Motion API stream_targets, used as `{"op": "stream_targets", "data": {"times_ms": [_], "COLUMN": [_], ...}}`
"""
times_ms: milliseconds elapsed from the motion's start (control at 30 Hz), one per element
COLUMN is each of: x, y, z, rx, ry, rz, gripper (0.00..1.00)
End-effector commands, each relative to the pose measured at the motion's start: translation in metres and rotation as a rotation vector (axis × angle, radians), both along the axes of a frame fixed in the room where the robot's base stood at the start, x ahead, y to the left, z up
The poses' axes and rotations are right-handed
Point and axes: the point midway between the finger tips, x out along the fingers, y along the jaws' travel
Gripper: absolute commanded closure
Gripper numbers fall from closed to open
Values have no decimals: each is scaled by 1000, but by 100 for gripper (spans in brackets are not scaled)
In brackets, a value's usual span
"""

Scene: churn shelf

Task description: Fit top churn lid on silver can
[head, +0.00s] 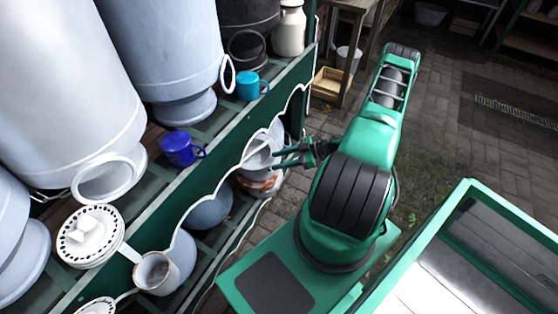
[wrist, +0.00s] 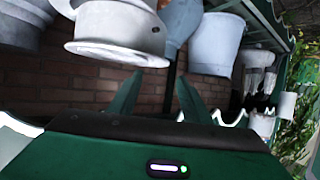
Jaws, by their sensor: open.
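My gripper (head: 276,158) is open and empty, with its fingers pointing left beside the shelf edge. Its two green fingers stand apart in the wrist view (wrist: 158,78). A large pale churn (head: 65,75) and a blue-grey churn (head: 165,45) stand on the shelf, left of my gripper and apart from it. In the wrist view, a pale vessel with a wide flared rim (wrist: 108,28) shows above the fingers, and nothing is between them. A white round pierced piece (head: 82,246) lies at the lower left. I cannot tell which thing is the top churn lid or the silver can.
A dark blue mug (head: 178,149) and a teal mug (head: 247,85) stand near the front of the green shelf (head: 215,155). Bowls (head: 258,155) sit on a lower level. A cream jug (head: 290,28) is at the back. The paved floor (head: 450,150) at right is largely clear.

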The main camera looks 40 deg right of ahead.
Motion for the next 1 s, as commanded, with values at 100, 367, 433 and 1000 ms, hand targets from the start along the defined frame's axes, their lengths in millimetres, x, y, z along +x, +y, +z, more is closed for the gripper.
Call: {"op": "stream_targets", "data": {"times_ms": [100, 367, 433, 1000], "x": [6, 31, 38, 64], "y": [8, 37, 45, 74], "z": [-4, -20, -24, -41], "rx": [2, 2, 3, 0], "ry": [0, 1, 0, 2], "rz": [3, 2, 2, 1], "gripper": [56, 56, 56, 56]}}
